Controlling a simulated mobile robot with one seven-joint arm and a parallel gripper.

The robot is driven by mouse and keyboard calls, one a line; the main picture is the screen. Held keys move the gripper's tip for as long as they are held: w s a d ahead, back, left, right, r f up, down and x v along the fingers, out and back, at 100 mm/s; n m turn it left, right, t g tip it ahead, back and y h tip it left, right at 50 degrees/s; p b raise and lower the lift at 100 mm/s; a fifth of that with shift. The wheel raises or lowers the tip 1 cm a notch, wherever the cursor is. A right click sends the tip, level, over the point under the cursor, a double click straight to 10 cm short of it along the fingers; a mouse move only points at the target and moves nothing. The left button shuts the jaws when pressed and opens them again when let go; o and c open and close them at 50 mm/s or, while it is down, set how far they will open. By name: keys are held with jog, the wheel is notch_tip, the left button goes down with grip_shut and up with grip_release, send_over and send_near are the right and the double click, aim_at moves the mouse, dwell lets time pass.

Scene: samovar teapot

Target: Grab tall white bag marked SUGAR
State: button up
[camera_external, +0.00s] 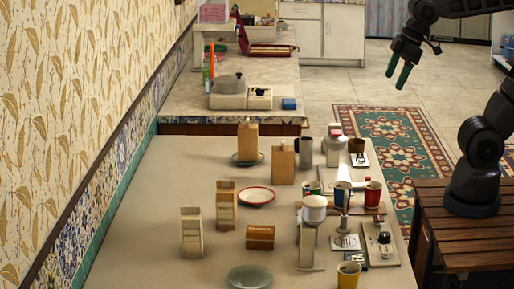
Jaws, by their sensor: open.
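Lettering is too small to read, so I cannot confirm which item is marked SUGAR. A tall cream-white block-shaped item (191,232) stands upright at the table's left and may be the bag. A smaller white item with a reddish top (333,146) stands at the far right side of the table. My gripper (398,72), with green fingertips, is open and empty. It hangs high at the upper right, well apart from both.
The left front is mostly clear.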

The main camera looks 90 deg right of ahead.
jog(key=w+a+r+n+g, duration=0.1)
jog(key=w+a+n, duration=0.1)
jog(key=w, duration=0.5)
jog(key=w+a+r+n, duration=0.1)
jog(key=w+r+n, duration=0.1)
jog(key=w, duration=0.6)
jog(key=n+g, duration=0.3)
jog(key=n, duration=1)
send_over(190, 213)
jog(key=f, duration=1.8)
jog(key=d+f, duration=0.1)
jog(key=f, duration=0.9)
jog(key=shift+w, duration=0.1)
jog(key=shift+w+a+f, duration=0.1)
jog(key=shift+w+f, duration=0.05)
jog(key=shift+f, duration=0.25)
notch_tip(190, 213, down, 5)
jog(key=shift+r, duration=0.1)
jog(key=shift+s+a+f, duration=0.1)
jog(key=shift+s+f, duration=0.05)
jog(key=shift+f, duration=1.25)
jog(key=shift+s+a+f, duration=0.1)
jog(key=shift+s+f, duration=0.05)
jog(key=shift+f, duration=1.25)
jog(key=c, duration=1.3)
jog(key=shift+c, duration=0.7)
jog(key=shift+r, duration=0.2)
